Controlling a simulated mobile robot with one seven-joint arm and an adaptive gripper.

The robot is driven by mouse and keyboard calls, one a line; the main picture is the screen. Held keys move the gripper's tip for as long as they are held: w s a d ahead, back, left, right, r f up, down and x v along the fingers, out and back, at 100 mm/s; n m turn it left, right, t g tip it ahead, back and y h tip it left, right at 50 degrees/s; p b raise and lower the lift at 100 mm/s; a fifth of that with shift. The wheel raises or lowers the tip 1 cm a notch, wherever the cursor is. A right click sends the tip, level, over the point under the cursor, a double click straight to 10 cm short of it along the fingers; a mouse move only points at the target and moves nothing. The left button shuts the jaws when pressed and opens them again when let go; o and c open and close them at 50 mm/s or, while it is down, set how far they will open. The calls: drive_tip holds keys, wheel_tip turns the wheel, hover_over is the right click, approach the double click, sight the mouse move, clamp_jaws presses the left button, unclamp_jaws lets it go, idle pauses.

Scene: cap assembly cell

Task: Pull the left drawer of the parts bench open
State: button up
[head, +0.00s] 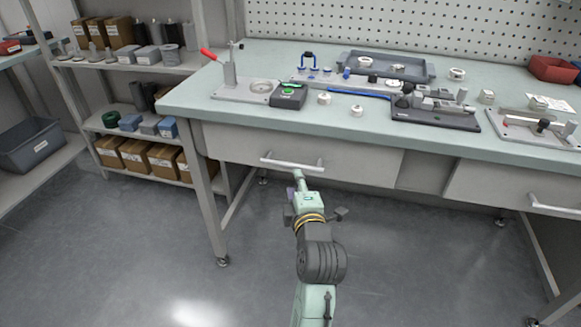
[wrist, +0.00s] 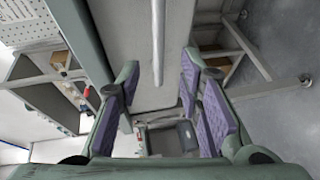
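The left drawer (head: 350,162) is a pale grey front under the parts bench (head: 215,98), and it looks closed. Its light bar handle (head: 283,163) runs sideways across the front in the head view. My gripper (head: 298,180) is at the right part of this handle, partly hidden by my own arm. In the wrist view my gripper (wrist: 160,68) has its purple-padded fingers wide apart. The handle (wrist: 158,40) runs upright in the picture between the fingertips, with clear space on both sides. I cannot tell how deep it sits between them.
The right drawer (head: 510,190) has its own handle (head: 553,207). Fixtures and a grey tray (head: 420,66) stand on the benchtop. A shelf with cartons (head: 135,152) is at the left, near a bench leg (head: 211,205). The floor (head: 410,270) before the bench is clear.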

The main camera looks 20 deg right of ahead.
sight(292, 167)
drive_tip(key=p+x, duration=0.1)
drive_tip(key=x, duration=0.9)
drive_tip(key=shift+a+r+p, duration=0.1)
drive_tip(key=shift+p, duration=0.3)
drive_tip(key=shift+c, duration=0.5)
clamp_jaws()
